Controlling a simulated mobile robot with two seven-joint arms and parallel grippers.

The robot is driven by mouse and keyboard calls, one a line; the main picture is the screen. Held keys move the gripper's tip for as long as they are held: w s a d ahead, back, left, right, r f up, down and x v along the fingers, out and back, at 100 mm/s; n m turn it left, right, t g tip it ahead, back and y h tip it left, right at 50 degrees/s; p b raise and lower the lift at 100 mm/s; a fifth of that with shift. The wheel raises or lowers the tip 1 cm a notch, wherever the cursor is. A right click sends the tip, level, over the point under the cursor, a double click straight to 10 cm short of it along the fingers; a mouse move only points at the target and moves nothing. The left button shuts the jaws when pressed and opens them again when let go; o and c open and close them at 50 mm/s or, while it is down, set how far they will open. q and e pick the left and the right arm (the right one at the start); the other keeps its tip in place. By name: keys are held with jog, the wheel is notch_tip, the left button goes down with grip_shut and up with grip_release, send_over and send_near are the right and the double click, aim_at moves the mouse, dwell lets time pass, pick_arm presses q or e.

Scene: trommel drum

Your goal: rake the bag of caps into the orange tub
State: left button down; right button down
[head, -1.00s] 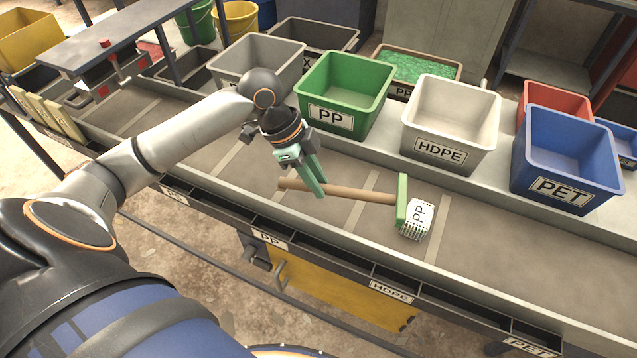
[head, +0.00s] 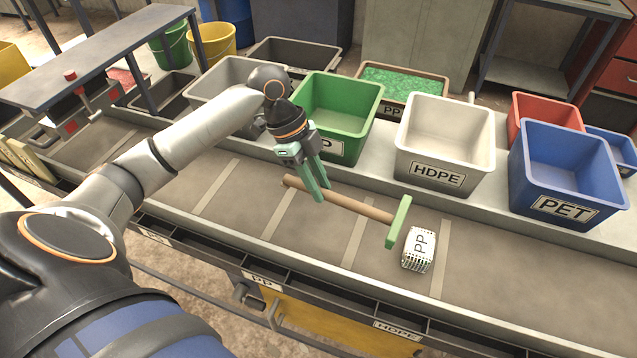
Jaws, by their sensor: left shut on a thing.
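My left gripper (head: 316,182) is shut on the wooden handle of a rake (head: 352,206) over the grey conveyor belt. The rake's green head (head: 399,222) is at the handle's right end. No clearly orange tub shows; a red tub (head: 545,98) stands at the back right. My right gripper is not in view.
Behind the belt stand a green tub (head: 360,143), a white HDPE tub (head: 440,173), a blue PET tub (head: 565,210) and a brown-rimmed tray of green bits (head: 405,75). A dark shelf (head: 110,45) stands at the left. The belt right of the white item is clear.

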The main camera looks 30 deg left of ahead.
pick_arm(q)
jog(key=shift+f+b, duration=2.35)
jog(key=shift+b, duration=0.2)
jog(key=shift+f, duration=1.85)
